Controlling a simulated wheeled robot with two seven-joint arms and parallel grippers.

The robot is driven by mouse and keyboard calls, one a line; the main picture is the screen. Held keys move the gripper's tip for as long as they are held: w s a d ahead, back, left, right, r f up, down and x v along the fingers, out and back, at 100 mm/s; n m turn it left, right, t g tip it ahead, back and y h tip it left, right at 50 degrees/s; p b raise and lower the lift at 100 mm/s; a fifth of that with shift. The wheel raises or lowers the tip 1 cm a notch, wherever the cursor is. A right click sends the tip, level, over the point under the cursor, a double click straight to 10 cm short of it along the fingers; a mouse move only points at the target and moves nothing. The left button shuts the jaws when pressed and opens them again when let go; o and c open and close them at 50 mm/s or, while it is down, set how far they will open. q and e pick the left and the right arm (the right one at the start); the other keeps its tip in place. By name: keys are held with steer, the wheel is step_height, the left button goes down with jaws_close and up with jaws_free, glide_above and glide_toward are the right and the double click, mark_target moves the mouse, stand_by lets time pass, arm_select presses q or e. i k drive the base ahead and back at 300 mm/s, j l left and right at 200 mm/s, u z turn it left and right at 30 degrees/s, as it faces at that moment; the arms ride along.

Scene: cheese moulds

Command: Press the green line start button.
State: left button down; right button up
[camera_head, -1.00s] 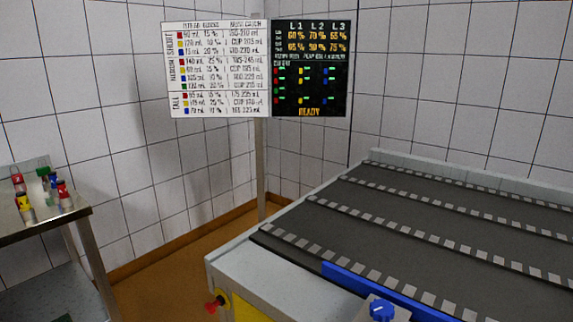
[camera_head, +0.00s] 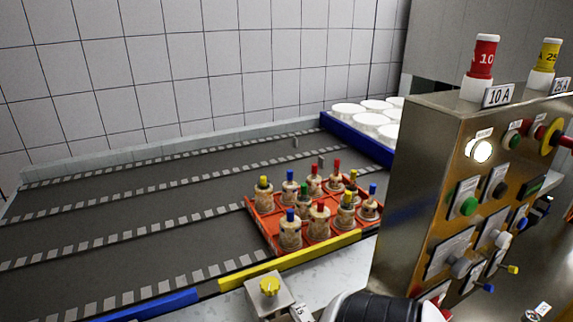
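A metal control panel (camera_head: 408,185) stands on the right. A round green button (camera_head: 469,206) sits on a pale plate on its front face, at mid height. Another small dark green button or lamp (camera_head: 514,140) is higher and further right. A bright white lit lamp (camera_head: 479,151) is above the first green button. The labels are too small to read, so I cannot tell which is the line start. A black and white rounded part, probably my arm, shows at the bottom edge below the panel. Neither gripper's fingers are visible.
The conveyor (camera_head: 110,215) has a red tray (camera_head: 262,222) of several colour-capped moulds, beside a yellow rail (camera_head: 290,264) and blue rails. White round moulds (camera_head: 370,119) stand behind. Levers and a red-yellow switch (camera_head: 552,137) protrude from the panel.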

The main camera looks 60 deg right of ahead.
mark_target(470, 205)
steer(key=z, duration=3.05)
